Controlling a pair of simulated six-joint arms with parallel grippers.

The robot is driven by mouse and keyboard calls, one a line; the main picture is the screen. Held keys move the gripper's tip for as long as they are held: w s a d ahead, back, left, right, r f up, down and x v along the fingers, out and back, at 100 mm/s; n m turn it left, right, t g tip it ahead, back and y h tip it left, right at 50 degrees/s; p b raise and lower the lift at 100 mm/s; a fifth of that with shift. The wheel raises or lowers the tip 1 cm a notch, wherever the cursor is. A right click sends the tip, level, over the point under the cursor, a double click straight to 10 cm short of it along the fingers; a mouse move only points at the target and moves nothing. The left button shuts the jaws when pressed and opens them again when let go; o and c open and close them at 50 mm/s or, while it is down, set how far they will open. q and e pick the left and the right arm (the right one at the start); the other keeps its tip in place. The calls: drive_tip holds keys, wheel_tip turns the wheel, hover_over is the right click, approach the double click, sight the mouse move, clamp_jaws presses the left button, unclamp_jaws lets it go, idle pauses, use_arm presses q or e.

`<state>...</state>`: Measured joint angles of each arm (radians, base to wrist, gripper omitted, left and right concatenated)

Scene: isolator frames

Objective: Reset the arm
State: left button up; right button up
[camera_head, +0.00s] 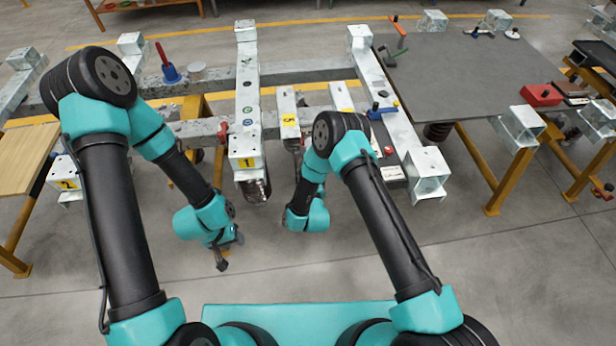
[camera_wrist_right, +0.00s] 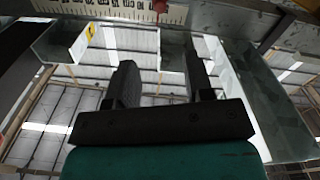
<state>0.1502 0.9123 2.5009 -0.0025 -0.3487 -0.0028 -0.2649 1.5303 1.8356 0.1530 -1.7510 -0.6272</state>
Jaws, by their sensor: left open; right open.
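My left arm comes in from the left, bent over the floor. Its gripper (camera_head: 222,264) points down in front of the steel frame, apart from everything, open and empty. My right arm is bent with its teal wrist low in front of the frame's middle. The right gripper is hidden behind its own wrist in the head view. In the right wrist view the right gripper (camera_wrist_right: 160,78) shows two black fingers spread apart with nothing between them. A shiny, reflective metal surface fills the view beyond the fingers; whether they touch it I cannot tell.
The galvanised frame (camera_head: 247,95) with numbered yellow labels spans the back. A grey table (camera_head: 460,75) on yellow legs stands right, with a red box (camera_head: 541,95) at its edge. A wooden table (camera_head: 22,158) stands left. A blue-based red-handled tool (camera_head: 170,72) sits on the frame. Front floor is clear.

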drive_tip(key=shift+d, duration=0.1)
idle(0.3)
drive_tip(key=s+d+f+m+g, duration=0.1)
drive_tip(key=s+d+m+g, duration=0.1)
drive_tip(key=s+d+g, duration=0.3)
drive_tip(key=s+d+m+g, duration=0.1)
drive_tip(key=d+g, duration=0.2)
drive_tip(key=d, duration=0.3)
drive_tip(key=s+d+r+m+g, duration=0.1)
drive_tip(key=s+d+g, duration=0.2)
drive_tip(key=s, duration=0.3)
drive_tip(key=s+d+r+m+g+y, duration=0.1)
drive_tip(key=s+d+r+g, duration=0.1)
drive_tip(key=s, duration=0.5)
drive_tip(key=s+d+r+m+g, duration=0.1)
drive_tip(key=s+d+g, duration=0.3)
drive_tip(key=s, duration=0.3)
drive_tip(key=shift+d+r+m+y, duration=0.35)
drive_tip(key=shift+d+m+y, duration=0.05)
